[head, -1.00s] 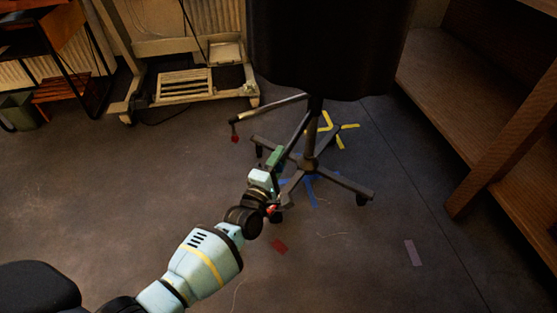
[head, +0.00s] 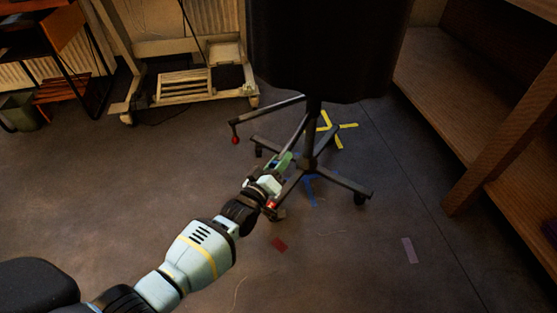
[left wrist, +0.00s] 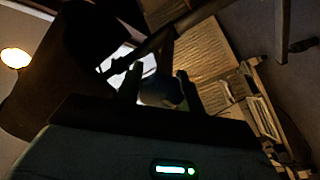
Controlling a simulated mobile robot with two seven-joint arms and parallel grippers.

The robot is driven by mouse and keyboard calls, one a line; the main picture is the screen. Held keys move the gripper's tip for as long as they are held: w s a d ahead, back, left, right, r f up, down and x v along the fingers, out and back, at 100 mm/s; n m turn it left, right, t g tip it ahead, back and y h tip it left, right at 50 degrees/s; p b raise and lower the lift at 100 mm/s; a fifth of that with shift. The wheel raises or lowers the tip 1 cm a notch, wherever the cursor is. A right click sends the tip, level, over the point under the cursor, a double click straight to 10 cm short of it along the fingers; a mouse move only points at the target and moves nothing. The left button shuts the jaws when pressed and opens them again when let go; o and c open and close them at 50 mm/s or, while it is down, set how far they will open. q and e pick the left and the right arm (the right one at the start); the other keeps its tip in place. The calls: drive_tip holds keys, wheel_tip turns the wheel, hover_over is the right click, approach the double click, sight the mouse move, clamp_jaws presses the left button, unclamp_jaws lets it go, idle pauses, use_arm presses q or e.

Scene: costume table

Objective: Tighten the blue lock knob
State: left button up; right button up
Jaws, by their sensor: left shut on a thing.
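My left gripper (head: 284,164) reaches in from the left, low beside the pole of the black stand (head: 312,135). In the left wrist view its two dark fingers (left wrist: 160,88) are on either side of a rounded, dim bluish knob (left wrist: 160,93), and they are shut on it. The knob is hidden in the head view. The stand has a dark draped body (head: 325,50) on top and a wheeled base of several legs (head: 340,182). My right gripper is not in view.
A lever with a red ball end (head: 235,140) sticks out left of the pole. A wooden shelf (head: 450,100) stands at right, a pale wheeled frame (head: 185,85) at back left. Blue tape (head: 311,192) and yellow tape (head: 348,125) mark the floor.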

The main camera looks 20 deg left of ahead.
use_arm(q)
drive_tip(key=shift+m+p, duration=0.3)
drive_tip(key=shift+m, duration=1.1)
drive_tip(key=o, duration=1)
drive_tip(key=shift+c, duration=0.2)
drive_tip(key=shift+s, duration=0.1)
